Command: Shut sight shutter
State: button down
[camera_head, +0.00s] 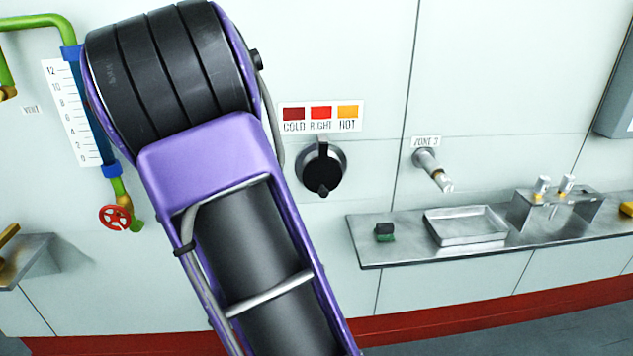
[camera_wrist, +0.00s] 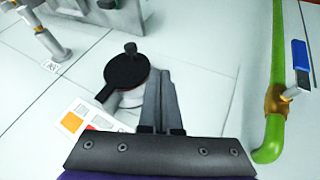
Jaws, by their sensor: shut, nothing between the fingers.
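The sight shutter (camera_head: 321,168) is a round black disc with a small knob at its lower edge, on the wall under a label card (camera_head: 320,117) reading COLD RIGHT HOT. A grey round port rim shows behind the disc. In the wrist view, which is turned over, the shutter (camera_wrist: 126,72) lies left of my gripper (camera_wrist: 161,74), with its knob at the top. A pale cylinder shows behind it. My gripper is shut and empty, its fingers close beside the disc in the picture; I cannot tell whether they touch. In the head view my arm hides the gripper.
A metal shelf (camera_head: 395,254) on the right bears a tray (camera_head: 466,226) and a dark green block (camera_head: 384,232). A nozzle (camera_head: 432,169) sticks out under the ZONE 3 label. A green pipe (camera_wrist: 278,75) stands right of my gripper; a red valve wheel (camera_head: 115,217) is at left.

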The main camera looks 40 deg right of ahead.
aim_at(324, 173)
jog(key=d+f, duration=0.7)
jog(key=d, duration=0.2)
jog(key=shift+s+d+f, duration=0.15)
jog(key=shift+s+d, duration=0.1)
jog(key=shift+s, duration=0.1)
jog(key=shift+f, duration=0.1)
